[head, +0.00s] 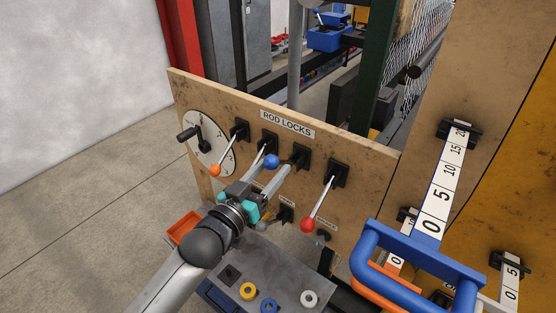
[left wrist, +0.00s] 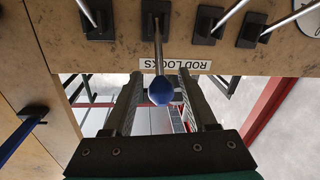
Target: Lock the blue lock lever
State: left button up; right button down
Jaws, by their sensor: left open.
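The blue lock lever ends in a round blue knob (head: 271,161) in front of the ROD LOCKS panel. In the left wrist view its rod runs from a black mount to the blue knob (left wrist: 160,92), while neighbouring rods point the opposite way. My left gripper (head: 279,167) is open, its fingers reaching toward the panel around the knob. In the left wrist view, upside down to the panel, the knob sits between the two fingers (left wrist: 160,78), with small gaps showing at both sides. My right gripper is not in view.
Levers with an orange knob (head: 215,170) and a red knob (head: 307,224) flank the gripper. Another lever's end is hidden by it. A dial with a crank (head: 187,133) is at the panel's left. A big blue handle (head: 425,262) stands at right. A grey table (head: 275,262) lies below.

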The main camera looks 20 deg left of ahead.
aim_at(284, 162)
pick_arm(q)
jog(key=shift+x, duration=1.7)
jog(key=c, duration=0.9)
jog(key=shift+r, duration=0.1)
grip_shut()
